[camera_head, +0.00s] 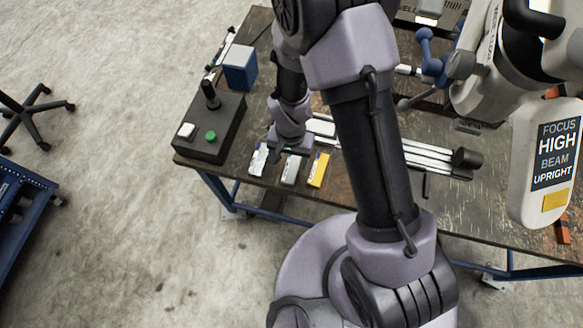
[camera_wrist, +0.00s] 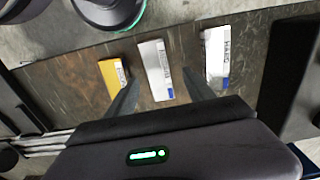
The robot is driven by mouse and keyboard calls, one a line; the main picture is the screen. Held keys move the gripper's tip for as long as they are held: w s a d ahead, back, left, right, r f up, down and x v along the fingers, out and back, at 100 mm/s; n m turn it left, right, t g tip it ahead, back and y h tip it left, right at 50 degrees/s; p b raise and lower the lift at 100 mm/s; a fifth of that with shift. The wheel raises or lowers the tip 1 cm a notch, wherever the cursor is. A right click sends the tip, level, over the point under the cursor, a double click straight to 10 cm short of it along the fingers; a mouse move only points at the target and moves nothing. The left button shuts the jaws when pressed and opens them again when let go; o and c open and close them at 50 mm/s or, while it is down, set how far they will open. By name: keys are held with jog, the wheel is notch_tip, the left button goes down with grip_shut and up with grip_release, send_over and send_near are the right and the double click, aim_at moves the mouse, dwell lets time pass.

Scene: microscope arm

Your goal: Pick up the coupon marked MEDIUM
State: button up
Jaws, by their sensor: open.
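Three flat coupons lie in a row near the table's front edge. The middle one, grey (camera_wrist: 154,68), has a small label that looks like MEDIUM but is blurred; it also shows in the head view (camera_head: 291,171). A white coupon (camera_wrist: 215,55) with a label reading HARD and a blue corner lies to its right in the wrist view. A yellow coupon (camera_wrist: 112,76) lies to its left, its label unreadable. My gripper (camera_wrist: 160,78) is open and empty, its fingers appearing on either side of the grey coupon. I cannot tell its exact height above it.
A dark control box (camera_head: 212,130) with a knob and green button stands left of the coupons. A blue box (camera_head: 240,68) is behind it. Metal rods (camera_head: 432,158) lie to the right. A white microscope arm (camera_head: 540,150) overhangs the table's right side.

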aim_at(292, 166)
notch_tip(292, 166, down, 4)
jog(key=shift+s+d+r+b, duration=0.1)
jog(key=shift+d+r+b, duration=0.05)
jog(key=shift+r+b, duration=0.15)
grip_shut()
